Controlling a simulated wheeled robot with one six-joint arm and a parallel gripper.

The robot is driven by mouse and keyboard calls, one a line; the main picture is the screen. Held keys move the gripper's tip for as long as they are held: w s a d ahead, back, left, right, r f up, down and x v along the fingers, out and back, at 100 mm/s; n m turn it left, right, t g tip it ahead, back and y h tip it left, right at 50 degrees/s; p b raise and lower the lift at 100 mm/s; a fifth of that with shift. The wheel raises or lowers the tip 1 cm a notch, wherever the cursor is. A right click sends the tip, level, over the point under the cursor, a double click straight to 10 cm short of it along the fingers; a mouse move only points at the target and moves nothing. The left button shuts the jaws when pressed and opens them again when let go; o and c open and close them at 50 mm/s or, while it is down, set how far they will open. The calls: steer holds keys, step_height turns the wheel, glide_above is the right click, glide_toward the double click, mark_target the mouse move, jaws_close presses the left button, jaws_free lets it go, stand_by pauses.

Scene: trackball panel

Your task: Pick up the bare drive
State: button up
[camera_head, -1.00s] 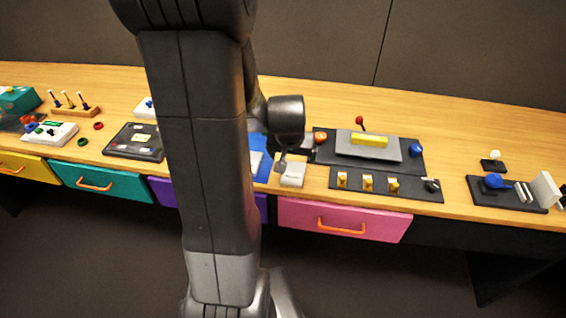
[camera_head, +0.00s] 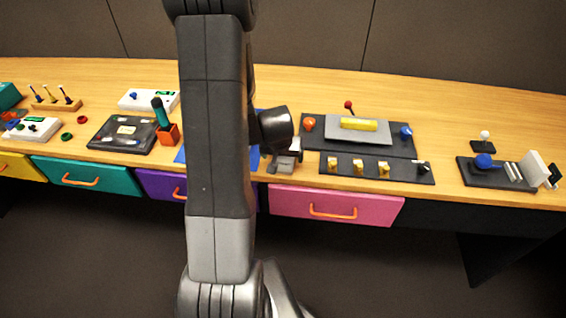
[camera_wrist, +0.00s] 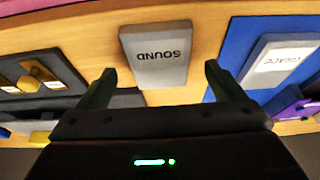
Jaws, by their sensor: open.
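A grey block (camera_wrist: 157,55) marked SOUND lies flat on bare wood in the wrist view. It also shows in the head view near the table's front edge (camera_head: 283,163), partly covered by my wrist. A second, paler block (camera_wrist: 283,58) with a label lies on a blue mat (camera_wrist: 240,38) to its right in the wrist view. I take the SOUND block as the bare drive, as no mat is under it. My gripper (camera_wrist: 160,68) is open and empty, its two fingers spread wider than the SOUND block, whose near end shows between them.
An orange cup (camera_head: 168,134) with a dark green stick stands left of my arm. A pink drawer (camera_head: 300,204) lies below the table edge.

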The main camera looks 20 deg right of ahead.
steer(key=shift+x, duration=0.95)
steer(key=shift+c, duration=0.2)
steer(key=c, duration=0.9)
steer(key=shift+r, duration=0.1)
